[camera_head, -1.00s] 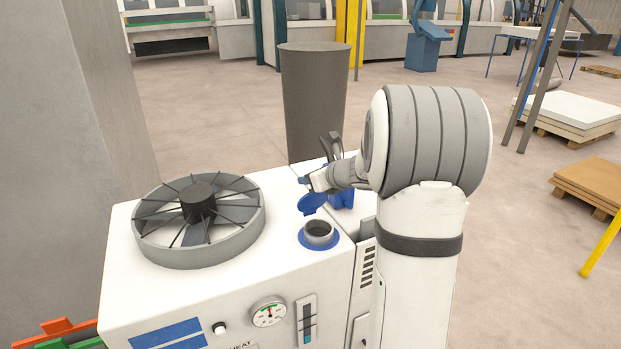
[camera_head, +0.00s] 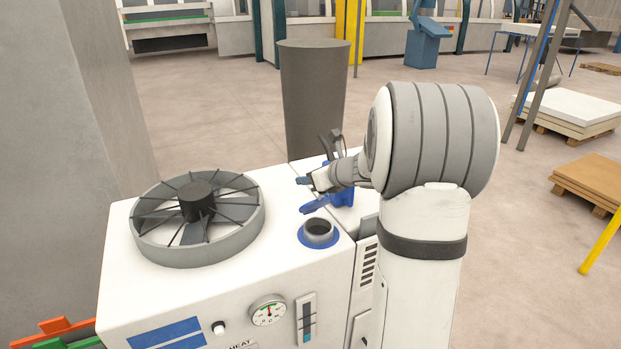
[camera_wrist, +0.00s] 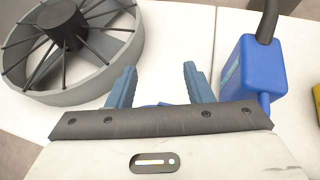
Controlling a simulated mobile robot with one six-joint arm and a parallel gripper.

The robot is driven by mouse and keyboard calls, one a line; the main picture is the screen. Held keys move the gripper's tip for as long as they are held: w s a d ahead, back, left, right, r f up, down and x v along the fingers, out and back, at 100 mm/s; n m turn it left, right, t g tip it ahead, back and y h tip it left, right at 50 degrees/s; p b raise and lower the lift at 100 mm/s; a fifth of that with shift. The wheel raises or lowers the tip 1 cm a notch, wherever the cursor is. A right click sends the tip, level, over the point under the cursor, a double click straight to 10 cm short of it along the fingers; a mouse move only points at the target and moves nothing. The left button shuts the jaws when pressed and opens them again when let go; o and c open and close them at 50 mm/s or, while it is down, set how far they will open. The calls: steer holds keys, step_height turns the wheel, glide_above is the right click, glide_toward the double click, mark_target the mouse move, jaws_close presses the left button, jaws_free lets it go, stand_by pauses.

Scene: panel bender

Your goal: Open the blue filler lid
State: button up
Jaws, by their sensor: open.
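The blue filler lid (camera_head: 316,205) is swung up off the filler neck (camera_head: 319,232) and shows as a thin, tilted blue disc behind it. The neck's grey mouth is uncovered inside a blue ring on the white machine top. My gripper (camera_head: 304,182) is just above and behind the lid. In the wrist view my gripper (camera_wrist: 157,86) has its two blue-grey fingers apart with nothing between their tips. Only a small blue strip, perhaps the lid, shows low between them. Whether a finger touches the lid cannot be told.
A fan in a round grey housing (camera_head: 145,240) stands left of the neck. A blue box (camera_wrist: 256,70) with a black hose is right of my fingers. A tall grey bin (camera_head: 313,100) stands behind the machine. A gauge (camera_head: 268,311) is on the front.

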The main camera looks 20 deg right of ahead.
steer(key=b+v, duration=0.1)
steer(key=v, duration=0.6)
